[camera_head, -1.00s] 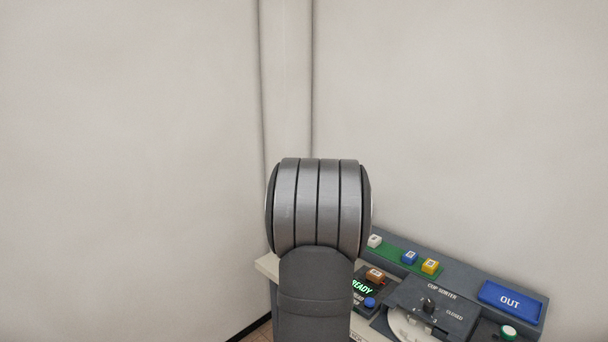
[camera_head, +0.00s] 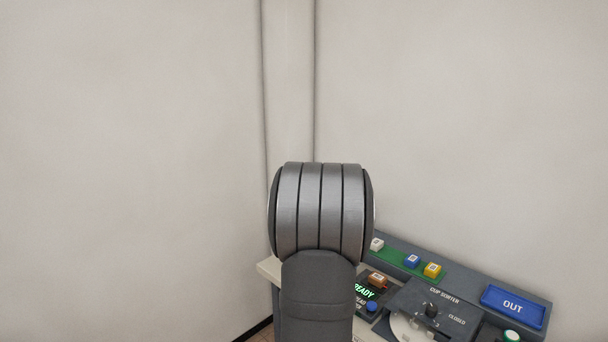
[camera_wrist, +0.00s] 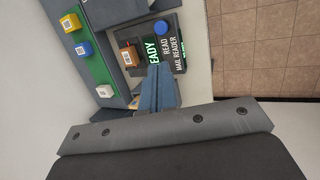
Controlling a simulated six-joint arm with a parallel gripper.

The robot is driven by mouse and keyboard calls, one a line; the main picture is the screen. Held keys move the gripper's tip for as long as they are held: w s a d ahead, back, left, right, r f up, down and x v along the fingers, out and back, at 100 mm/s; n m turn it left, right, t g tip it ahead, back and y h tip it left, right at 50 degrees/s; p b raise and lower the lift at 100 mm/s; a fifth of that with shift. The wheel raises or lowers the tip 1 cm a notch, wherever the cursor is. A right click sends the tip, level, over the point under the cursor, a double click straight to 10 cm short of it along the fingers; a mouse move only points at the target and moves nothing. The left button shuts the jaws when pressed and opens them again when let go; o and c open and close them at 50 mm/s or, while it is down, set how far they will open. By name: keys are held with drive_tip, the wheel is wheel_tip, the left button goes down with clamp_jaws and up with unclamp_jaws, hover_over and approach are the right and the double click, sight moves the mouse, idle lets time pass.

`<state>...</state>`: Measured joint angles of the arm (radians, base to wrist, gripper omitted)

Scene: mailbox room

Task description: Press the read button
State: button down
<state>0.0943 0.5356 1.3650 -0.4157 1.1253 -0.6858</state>
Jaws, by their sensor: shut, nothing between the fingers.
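The read button is a small round blue button; it shows in the head view (camera_head: 372,307) on the mail reader, and in the wrist view (camera_wrist: 161,27) at the top. The dark mail reader panel (camera_wrist: 178,52) carries the words READY, READ and MAIL READER. A brown labelled cube (camera_wrist: 129,56) sits at the reader beside the READY display. My gripper (camera_wrist: 156,70) is shut and empty, its blue-grey fingers over the reader's near edge, apart from the button in the picture. In the head view my arm hides the gripper.
White (camera_head: 377,244), blue (camera_head: 412,261) and yellow (camera_head: 433,270) cubes stand on a green strip behind the reader. Walls stand behind.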

drive_tip(key=shift+f, duration=0.1)
idle(0.7)
drive_tip(key=m+t+y, duration=0.7)
drive_tip(key=m+y, duration=0.1)
drive_tip(key=m, duration=0.6)
hover_over(374, 307)
drive_tip(key=shift+f, duration=2.65)
drive_tip(key=shift+f+n, duration=0.1)
drive_tip(key=shift+n, duration=0.2)
drive_tip(key=shift+f, duration=4.35)
drive_tip(key=shift+f, duration=0.15)
drive_tip(key=shift+f, duration=0.25)
